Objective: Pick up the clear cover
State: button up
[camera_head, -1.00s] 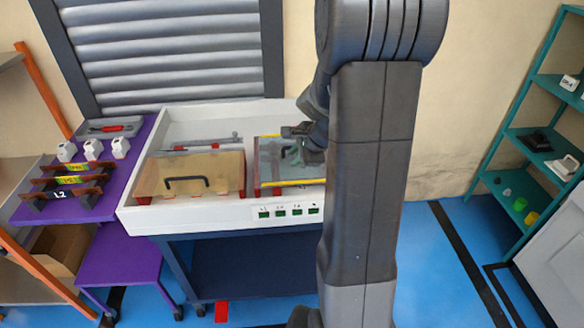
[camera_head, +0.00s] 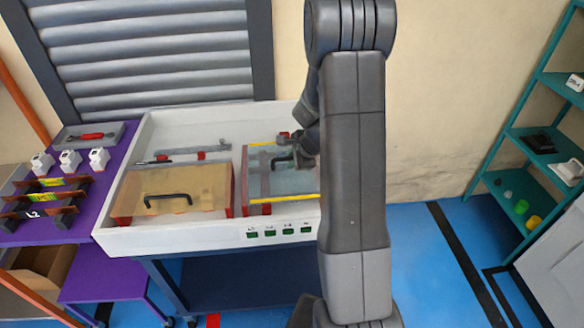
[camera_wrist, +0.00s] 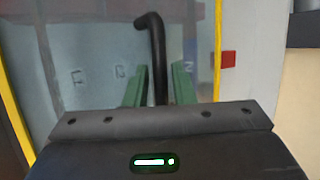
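The clear cover (camera_head: 262,182) is a see-through panel with yellow edge strips and a black handle. It lies in the right half of the white bench tray, and my arm hides its right part. In the wrist view, the clear cover (camera_wrist: 90,35) fills the left and middle, and its black handle (camera_wrist: 156,50) runs upright in the picture. My gripper (camera_wrist: 160,82) has its green fingers on both sides of the handle, with narrow gaps showing. In the head view, my gripper (camera_head: 290,162) is low over the cover, small and partly hidden.
A tan cover (camera_head: 170,190) with a black handle lies in the left half of the white tray (camera_head: 160,242). A purple table (camera_head: 90,225) with labelled bars and white parts stands at left. A teal shelf (camera_head: 512,133) stands at right.

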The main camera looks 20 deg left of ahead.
jog(key=shift+c, duration=0.2)
grip_shut()
